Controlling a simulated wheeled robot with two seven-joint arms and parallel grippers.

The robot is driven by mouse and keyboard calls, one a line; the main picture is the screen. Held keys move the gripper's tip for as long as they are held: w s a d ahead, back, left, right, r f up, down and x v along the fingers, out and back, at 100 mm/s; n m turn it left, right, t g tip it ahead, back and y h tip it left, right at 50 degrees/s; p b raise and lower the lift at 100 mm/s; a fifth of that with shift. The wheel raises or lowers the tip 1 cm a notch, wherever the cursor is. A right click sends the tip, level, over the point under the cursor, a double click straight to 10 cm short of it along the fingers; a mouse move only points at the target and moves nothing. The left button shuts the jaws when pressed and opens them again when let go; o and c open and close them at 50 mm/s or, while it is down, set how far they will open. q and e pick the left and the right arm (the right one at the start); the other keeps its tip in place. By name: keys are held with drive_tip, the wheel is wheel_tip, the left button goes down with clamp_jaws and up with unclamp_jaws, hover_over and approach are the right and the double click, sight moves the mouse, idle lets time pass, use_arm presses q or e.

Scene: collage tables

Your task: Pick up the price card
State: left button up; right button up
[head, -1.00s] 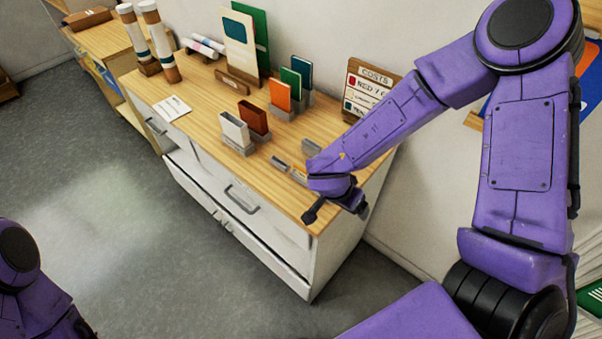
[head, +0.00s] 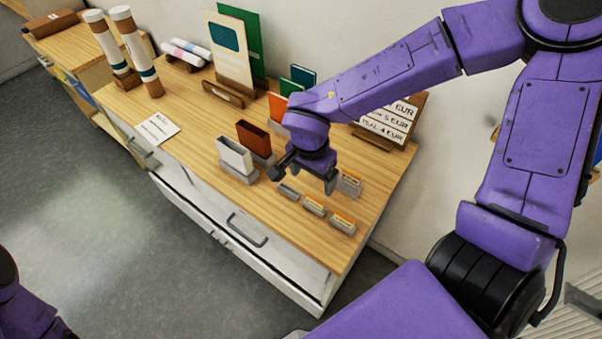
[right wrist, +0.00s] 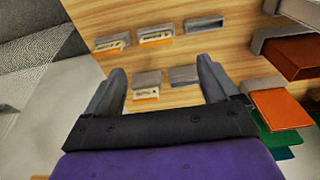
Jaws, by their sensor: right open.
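Small price cards, white with an orange band, stand in low grey holders at the right end of the wooden counter. One card (head: 349,180) is at the back beside my right gripper, and two more, a middle card (head: 315,205) and a front card (head: 343,221), stand in a row with an empty-looking holder (head: 288,191). My right gripper (head: 303,179) is open and empty, pointing down above these holders. In the right wrist view a card (right wrist: 147,94) in its holder and a bare holder (right wrist: 183,75) show between the spread fingers. Which card is meant, I cannot tell.
A costs board (head: 388,122) stands behind my right arm. A paper sheet (head: 157,128) lies on the counter (head: 190,110), whose front left part is mostly clear.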

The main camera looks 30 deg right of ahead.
hover_over(315, 199)
drive_tip(key=f, duration=0.4)
drive_tip(key=shift+s+a+f, duration=0.2)
drive_tip(key=shift+a+f, duration=0.05)
drive_tip(key=shift+f, duration=0.15)
drive_tip(key=f, duration=0.3)
drive_tip(key=f+p, duration=0.1)
drive_tip(key=f, duration=0.1)
drive_tip(key=shift+w+d+f, duration=0.15)
drive_tip(key=shift+w+f, duration=0.05)
drive_tip(key=shift+w, duration=0.15)
drive_tip(key=shift+s+d, duration=0.1)
drive_tip(key=shift+s, duration=0.05)
drive_tip(key=shift+c, duration=0.6)
drive_tip(key=c, duration=1.3)
drive_tip(key=shift+o, duration=0.2)
drive_tip(key=shift+r, duration=0.1)
